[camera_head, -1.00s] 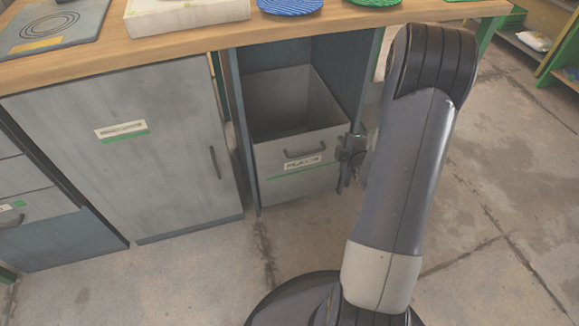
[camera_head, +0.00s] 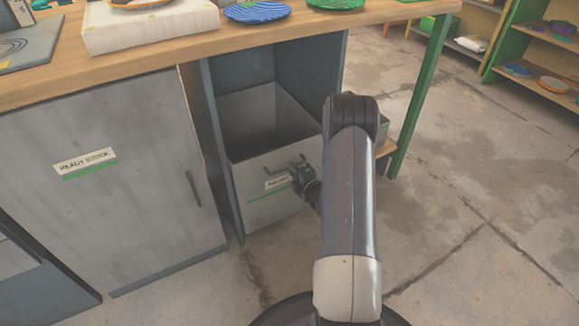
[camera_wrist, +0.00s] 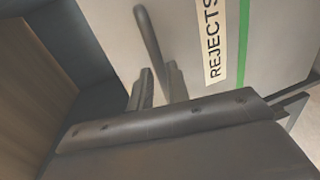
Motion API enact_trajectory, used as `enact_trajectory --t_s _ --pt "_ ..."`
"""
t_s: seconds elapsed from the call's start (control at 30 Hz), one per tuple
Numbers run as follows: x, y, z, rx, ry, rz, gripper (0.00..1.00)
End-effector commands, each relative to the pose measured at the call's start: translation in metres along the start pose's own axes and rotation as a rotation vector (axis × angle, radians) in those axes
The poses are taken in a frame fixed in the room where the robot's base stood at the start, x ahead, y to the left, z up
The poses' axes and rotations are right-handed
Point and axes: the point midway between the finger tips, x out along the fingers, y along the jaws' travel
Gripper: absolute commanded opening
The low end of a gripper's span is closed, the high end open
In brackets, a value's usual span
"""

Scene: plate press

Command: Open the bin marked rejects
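The rejects bin (camera_head: 275,206) is a grey open-topped box under the workbench. Its front looks roughly level with the cabinet's side panels. It carries a dark bar handle (camera_head: 278,170), a green stripe and a label, which reads REJECTS in the wrist view (camera_wrist: 212,45). My gripper (camera_head: 296,172) is at the right part of the bin front, close to the handle. In the wrist view, the two fingertips (camera_wrist: 160,88) stand apart, with the lower end of the handle (camera_wrist: 148,38) between or just beyond them. Contact with the handle cannot be told.
A grey cabinet door (camera_head: 110,190) marked ready stock, with its own handle, is left of the bin. The wooden bench top (camera_head: 190,52) overhangs the bin and holds plates and a pale block. Its green leg (camera_head: 421,95) stands to the right. Concrete floor is clear at right.

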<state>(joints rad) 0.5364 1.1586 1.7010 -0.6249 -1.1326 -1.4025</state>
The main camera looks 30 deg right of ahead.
Motion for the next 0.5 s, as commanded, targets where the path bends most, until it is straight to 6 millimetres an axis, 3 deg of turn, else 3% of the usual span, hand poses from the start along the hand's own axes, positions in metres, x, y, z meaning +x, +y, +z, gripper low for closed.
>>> enact_trajectory --t_s 0.2,0.5 --pt "0.025 -0.001 0.000 0.000 0.000 -0.001 0.17" --pt "0.031 0.000 0.000 0.001 0.000 -0.001 0.17"
